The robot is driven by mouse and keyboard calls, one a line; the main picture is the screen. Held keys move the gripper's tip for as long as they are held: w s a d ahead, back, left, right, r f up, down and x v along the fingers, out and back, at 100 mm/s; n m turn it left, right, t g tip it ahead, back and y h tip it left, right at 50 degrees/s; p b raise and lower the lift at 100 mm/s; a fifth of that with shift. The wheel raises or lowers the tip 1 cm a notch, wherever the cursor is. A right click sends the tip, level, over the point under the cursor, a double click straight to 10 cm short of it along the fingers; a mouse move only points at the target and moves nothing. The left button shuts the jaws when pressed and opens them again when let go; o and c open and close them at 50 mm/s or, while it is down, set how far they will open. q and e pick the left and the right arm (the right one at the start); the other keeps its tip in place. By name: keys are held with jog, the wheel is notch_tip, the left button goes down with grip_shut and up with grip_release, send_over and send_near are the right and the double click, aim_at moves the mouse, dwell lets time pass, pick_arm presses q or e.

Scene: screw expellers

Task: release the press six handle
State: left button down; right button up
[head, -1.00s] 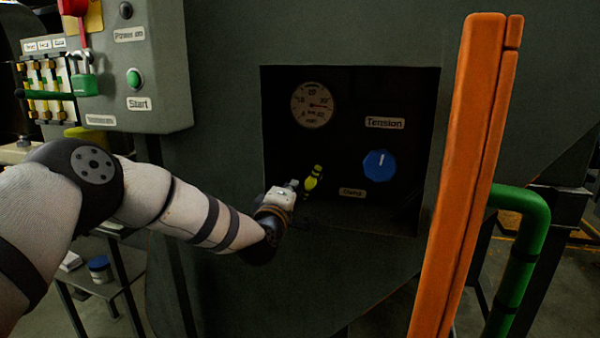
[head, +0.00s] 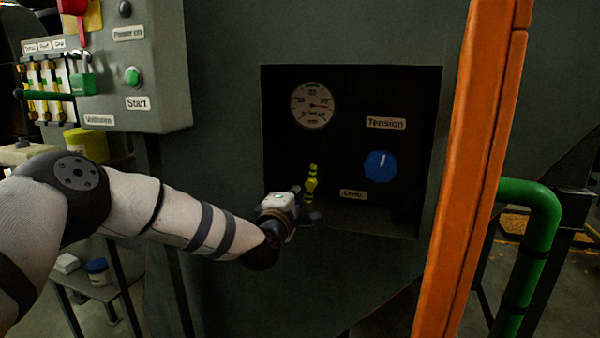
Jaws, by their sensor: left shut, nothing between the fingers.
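A yellow handle (head: 312,182) stands nearly upright inside the dark recess of the machine, low and left of its middle. It looks like the press handle, but no number on it can be read. My left gripper (head: 308,206) is at the lower left of the recess, close beside the handle's lower part. Its fingers are dark and small, and they are shut with nothing held. Whether they touch the handle I cannot tell. My right gripper is not in view.
The recess holds a round gauge (head: 312,105) and a blue Tension knob (head: 380,166). An orange post (head: 472,180) stands right of it, with a green pipe (head: 535,240) beyond. A grey control box (head: 155,70) with a green Start button (head: 133,77) is at the upper left.

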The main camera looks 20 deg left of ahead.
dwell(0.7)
pick_arm(q)
jog(key=s, duration=1.2)
jog(key=shift+d, duration=0.25)
jog(key=s+d+f+m+g+h+p, duration=0.1)
jog(key=s+d+f+m+g+h, duration=0.3)
jog(key=s+f, duration=0.6)
jog(key=s+d+f+m+g+y+p, duration=0.15)
jog(key=s+f+m+g, duration=0.35)
jog(key=s+f, duration=0.5)
jog(key=s+a+f+m+g+p, duration=0.1)
jog(key=s+f+m+g, duration=0.1)
jog(key=s+f, duration=0.3)
jog(key=s+a+f+m+g+p, duration=0.1)
jog(key=s+f+m+g, duration=0.2)
jog(key=s, duration=0.5)
jog(key=s+a+m+g+y, duration=0.1)
jog(key=s+a+m+g, duration=0.1)
jog(key=s, duration=0.8)
jog(key=s+a+m+g+y+p, duration=0.1)
jog(key=s+a+g, duration=0.3)
jog(key=s, duration=0.7)
jog(key=shift+s+a+f+m+g, duration=0.15)
jog(key=shift+s+f+m+g, duration=0.15)
jog(key=shift+m, duration=0.5)
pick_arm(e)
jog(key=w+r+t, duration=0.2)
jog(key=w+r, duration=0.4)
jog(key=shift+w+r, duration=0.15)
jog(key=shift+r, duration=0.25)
